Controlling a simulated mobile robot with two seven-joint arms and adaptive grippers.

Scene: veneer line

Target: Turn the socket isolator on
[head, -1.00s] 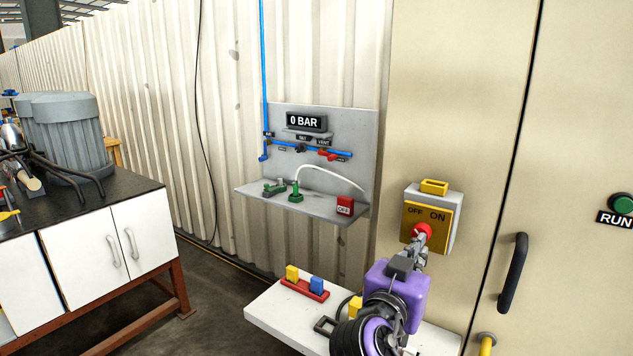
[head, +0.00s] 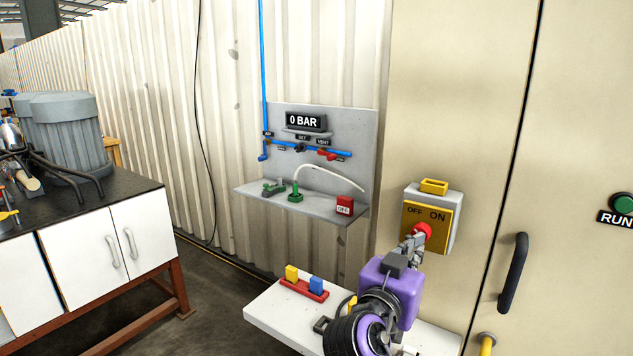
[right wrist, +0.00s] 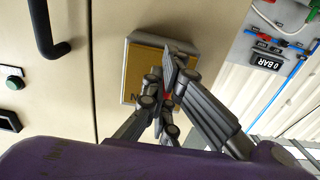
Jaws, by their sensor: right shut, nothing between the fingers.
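The socket isolator (head: 447,222) is a grey box with a yellow plate marked OFF and ON, on the beige cabinet. Its red knob (head: 424,230) sits low on the plate; which way it is turned I cannot tell. My right gripper (head: 412,245) is shut and empty, with its fingertips just left of and below the knob. Whether they touch it is unclear. In the right wrist view, the isolator's yellow plate (right wrist: 148,60) is behind the shut fingers (right wrist: 168,82), which hide most of the knob. My left gripper is not in view.
A white shelf (head: 270,317) under my right arm holds a red block with yellow and blue pieces (head: 304,284). A black door handle (head: 513,273) stands out right of the isolator. An air panel (head: 355,125) reading 0 BAR is to the left.

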